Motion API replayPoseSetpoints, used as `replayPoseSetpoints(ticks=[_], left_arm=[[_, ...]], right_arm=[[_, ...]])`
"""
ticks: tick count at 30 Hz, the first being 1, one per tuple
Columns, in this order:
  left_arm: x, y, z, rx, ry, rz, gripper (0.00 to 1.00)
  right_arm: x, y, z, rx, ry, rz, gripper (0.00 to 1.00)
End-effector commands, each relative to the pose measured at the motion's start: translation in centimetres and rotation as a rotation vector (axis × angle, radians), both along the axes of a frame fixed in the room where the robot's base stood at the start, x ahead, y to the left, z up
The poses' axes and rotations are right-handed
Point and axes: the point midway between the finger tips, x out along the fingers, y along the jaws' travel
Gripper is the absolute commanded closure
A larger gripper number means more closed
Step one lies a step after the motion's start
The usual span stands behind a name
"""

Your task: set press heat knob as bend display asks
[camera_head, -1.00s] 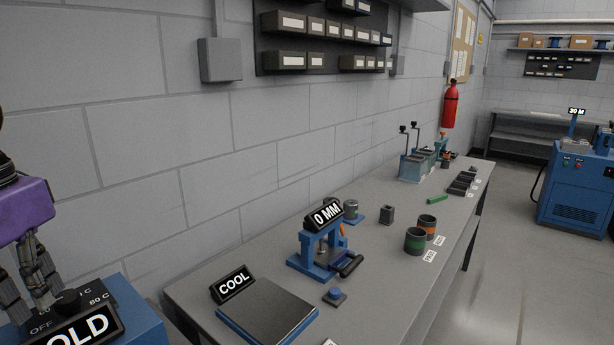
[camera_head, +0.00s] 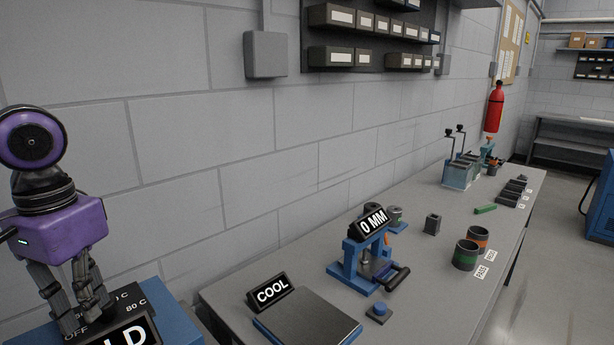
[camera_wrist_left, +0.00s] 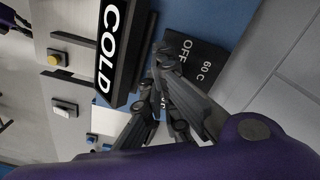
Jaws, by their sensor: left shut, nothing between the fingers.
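The press heat unit is a blue box (camera_head: 180,318) at the lower left of the head view. Its black dial plate (camera_head: 132,294) has OFF, 60 C and 80 C marks. A display reading COLD (camera_wrist_left: 109,50) stands beside the plate. My left gripper (camera_head: 83,322) points down over the plate, its fingers shut with nothing between them. The fingers also show over the plate in the left wrist view (camera_wrist_left: 158,85). The knob is hidden behind them, so I cannot tell its setting or whether they touch it. The bend display (camera_head: 373,222) reads 0 MM. My right gripper is out of view.
A flat plate (camera_head: 308,322) with a COOL sign (camera_head: 270,291) lies on the grey bench, near a blue button (camera_head: 379,311). A blue bending jig (camera_head: 352,265) and two cups (camera_head: 466,254) stand farther back. The wall (camera_head: 230,140) rises behind the bench.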

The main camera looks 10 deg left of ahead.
Motion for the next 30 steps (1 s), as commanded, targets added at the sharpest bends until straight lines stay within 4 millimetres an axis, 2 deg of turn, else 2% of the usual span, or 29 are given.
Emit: replayPoseSetpoints(ticks=[6,30], left_arm=[[-0.1,0.0,-0.9,-0.001,0.003,-0.001,1.0],[0.0,0.0,-1.7,-0.008,0.019,-0.001,1.0]], right_arm=[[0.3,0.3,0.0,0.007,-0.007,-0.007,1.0],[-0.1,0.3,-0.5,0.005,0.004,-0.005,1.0]])
